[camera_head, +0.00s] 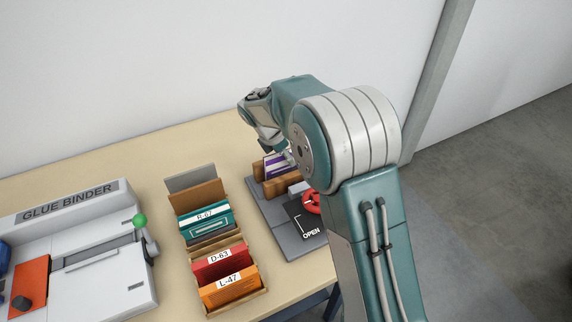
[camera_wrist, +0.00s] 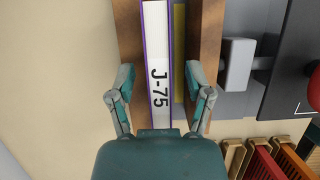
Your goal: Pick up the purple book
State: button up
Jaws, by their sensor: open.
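The purple book (camera_wrist: 175,40) stands spine up with a white J-75 label, between two brown wooden boards in the wrist view. In the head view the purple book (camera_head: 274,163) shows in part beyond my arm, in a grey press with wooden jaws (camera_head: 283,185). My gripper (camera_wrist: 160,74) is open, with one finger at each side of the spine in the wrist view. No contact with the book is visible. In the head view my gripper (camera_head: 287,155) is near the book, partly hidden by my arm.
A wooden rack (camera_head: 240,240) holds teal, red and orange books left of the press. A glue binder (camera_head: 100,250) stands at left. Bare tabletop lies behind.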

jog(key=shift+a+f, duration=0.15)
jog(key=shift+a, duration=0.1)
jog(key=shift+d, duration=0.1)
grip_shut()
